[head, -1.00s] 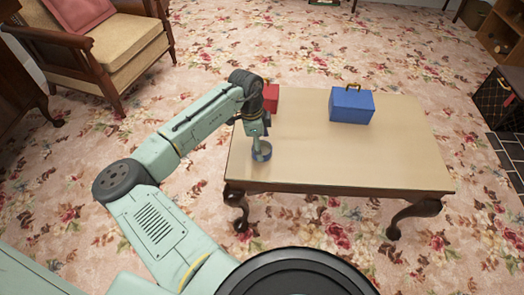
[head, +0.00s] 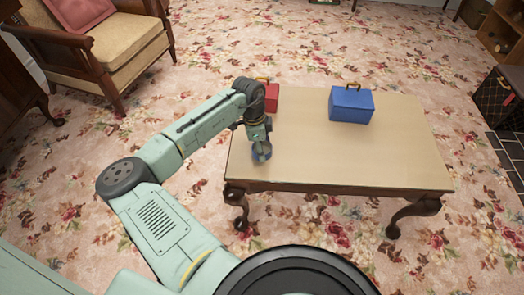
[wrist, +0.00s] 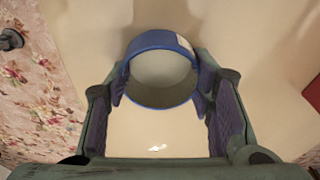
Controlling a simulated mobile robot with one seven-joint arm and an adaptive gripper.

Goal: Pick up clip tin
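The clip tin, a small round blue tin with a pale top and a small white label, stands on the left front part of the table (head: 380,160). In the wrist view the tin (wrist: 160,76) is between the two fingertips of my gripper (wrist: 160,85). The fingers are spread, one on each side of the tin, very close to its wall. I cannot tell whether they touch it. In the head view my gripper (head: 261,150) hides most of the tin.
A blue box (head: 351,106) with a handle stands at the back middle of the table. A red box (head: 271,97) stands at the back left, partly behind my arm. The right half and front of the table are clear. An armchair (head: 110,50) is at the left.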

